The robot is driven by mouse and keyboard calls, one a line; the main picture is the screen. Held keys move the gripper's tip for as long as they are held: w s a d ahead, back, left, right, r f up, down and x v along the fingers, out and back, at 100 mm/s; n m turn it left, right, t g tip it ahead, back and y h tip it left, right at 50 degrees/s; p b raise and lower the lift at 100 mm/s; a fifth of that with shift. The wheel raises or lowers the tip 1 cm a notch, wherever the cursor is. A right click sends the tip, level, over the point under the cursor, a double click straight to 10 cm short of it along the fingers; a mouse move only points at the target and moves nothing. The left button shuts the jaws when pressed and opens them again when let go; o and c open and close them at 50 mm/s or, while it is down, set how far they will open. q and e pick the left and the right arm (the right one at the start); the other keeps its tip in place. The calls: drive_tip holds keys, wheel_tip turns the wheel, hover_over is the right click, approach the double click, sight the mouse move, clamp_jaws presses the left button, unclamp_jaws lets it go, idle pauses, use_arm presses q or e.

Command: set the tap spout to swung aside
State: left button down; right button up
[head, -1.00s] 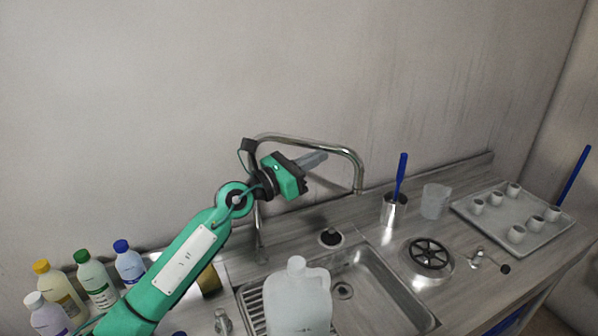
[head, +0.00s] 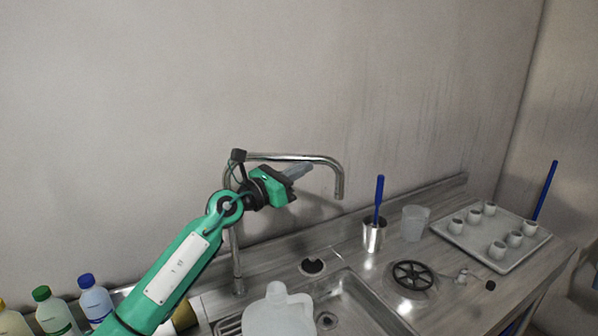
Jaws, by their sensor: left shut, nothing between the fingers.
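The tap spout (head: 300,157) is a chromed tube that rises behind the sink, runs to the right along the wall and bends down at its tip. Its tip hangs over the counter to the right of my gripper, left of the steel cup. My left gripper (head: 300,171) is shut and empty, its fingers just below the spout's horizontal run and pointing right. I cannot tell whether they touch the spout. My left arm hides part of the tap's upright. My right gripper is not in view.
A white jug (head: 278,312) stands at the sink (head: 365,305). A steel cup with a blue-handled tool (head: 374,236), a clear beaker (head: 414,222), a black wheel (head: 412,275) and a tray of small cups (head: 468,250) stand to the right. Bottles (head: 95,300) stand at the left.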

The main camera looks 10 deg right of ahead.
use_arm(q)
drive_tip(key=shift+a+r, duration=0.1)
drive_tip(key=shift+r, duration=0.15)
drive_tip(key=b+v, duration=0.3)
drive_tip(key=v, duration=1)
drive_tip(key=shift+s+a+f+b, duration=0.2)
drive_tip(key=shift+a+f+b, duration=0.05)
drive_tip(key=shift+f+b, duration=0.15)
drive_tip(key=shift+r, duration=0.1)
